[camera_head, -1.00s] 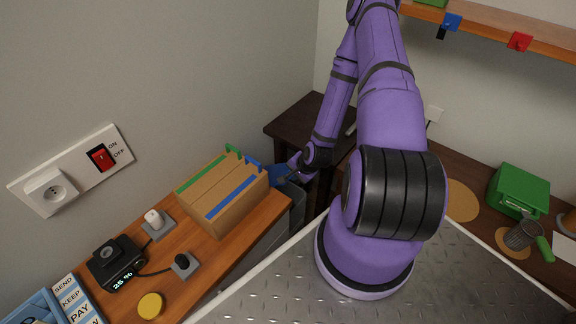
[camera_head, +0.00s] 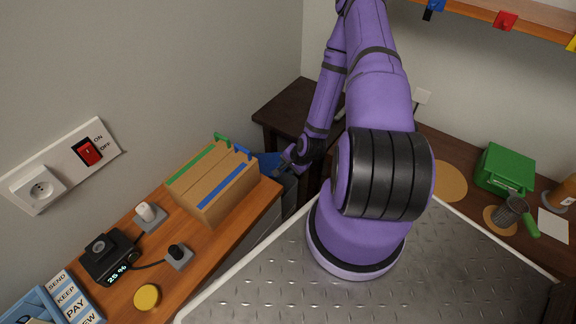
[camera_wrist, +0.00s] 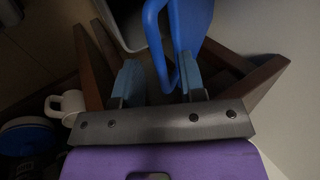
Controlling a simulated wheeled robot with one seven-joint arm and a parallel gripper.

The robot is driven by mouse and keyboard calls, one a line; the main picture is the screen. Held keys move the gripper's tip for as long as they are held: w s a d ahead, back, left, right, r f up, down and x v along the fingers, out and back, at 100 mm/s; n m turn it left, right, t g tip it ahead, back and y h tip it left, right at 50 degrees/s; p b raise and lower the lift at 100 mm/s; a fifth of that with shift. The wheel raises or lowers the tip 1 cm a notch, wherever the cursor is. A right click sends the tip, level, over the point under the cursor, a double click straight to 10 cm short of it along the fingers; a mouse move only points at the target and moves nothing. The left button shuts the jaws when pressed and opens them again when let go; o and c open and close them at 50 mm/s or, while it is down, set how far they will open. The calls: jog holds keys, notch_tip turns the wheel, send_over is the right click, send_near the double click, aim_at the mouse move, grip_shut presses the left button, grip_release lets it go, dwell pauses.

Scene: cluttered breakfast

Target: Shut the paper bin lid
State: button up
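The paper bin is a grey bin (camera_head: 291,190) with a blue lid (camera_head: 268,161), standing just past the end of the left desk. In the wrist view the blue lid (camera_wrist: 192,25) stands raised beside the bin's pale rim (camera_wrist: 120,28), with a blue loop handle (camera_wrist: 156,45) on it. My gripper (camera_head: 285,163) is at the lid in the head view. In the wrist view my gripper (camera_wrist: 160,75) has its two light-blue fingers apart, with the handle loop reaching between them. The handle lies close to the right finger; I cannot tell whether they touch.
A cardboard file box (camera_head: 213,185) with green and blue dividers stands on the desk close to the bin. A dark table (camera_head: 280,103) is behind my arm. A white mug (camera_wrist: 66,103) shows at the left of the wrist view.

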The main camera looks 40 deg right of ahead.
jog(key=shift+r, duration=0.1)
jog(key=v, duration=1)
jog(key=shift+s+r, duration=0.2)
jog(key=shift+r, duration=0.05)
